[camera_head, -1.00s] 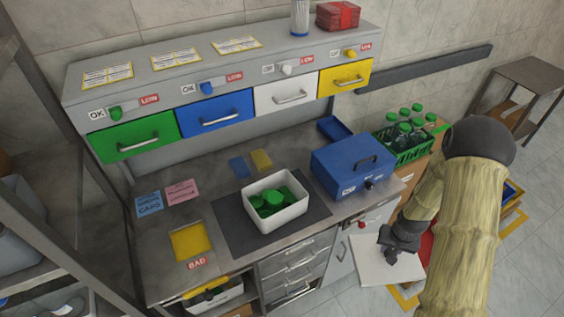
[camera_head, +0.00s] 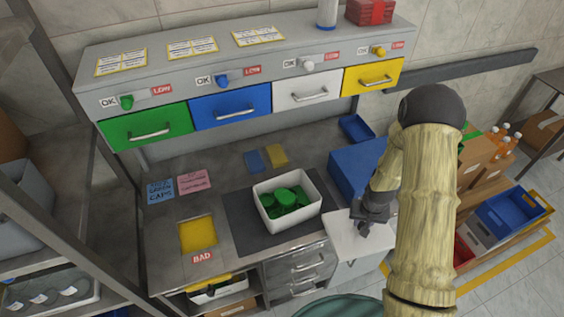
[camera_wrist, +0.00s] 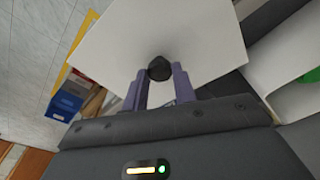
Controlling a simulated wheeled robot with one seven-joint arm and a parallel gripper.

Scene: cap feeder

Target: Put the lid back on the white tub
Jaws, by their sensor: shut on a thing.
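The white tub (camera_head: 291,226) stands open on a dark mat on the counter, with several green caps (camera_head: 287,199) in it. The flat white lid (camera_head: 345,240) is held by my gripper (camera_head: 362,226), to the right of the tub. In the wrist view my gripper (camera_wrist: 160,80) is shut on the lid's black knob (camera_wrist: 159,68), and the white lid (camera_wrist: 170,28) spreads out beyond the fingers. The lid is apart from the tub in the head view, over the counter's front right edge. Part of the lid is hidden by my arm.
A blue box (camera_head: 352,170) stands right of the tub, partly behind my arm. The yellow BAD patch (camera_head: 198,235) and note cards (camera_head: 193,182) lie to the left. Colored drawers (camera_head: 230,109) hang above the counter. Bottles and crates stand at the right.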

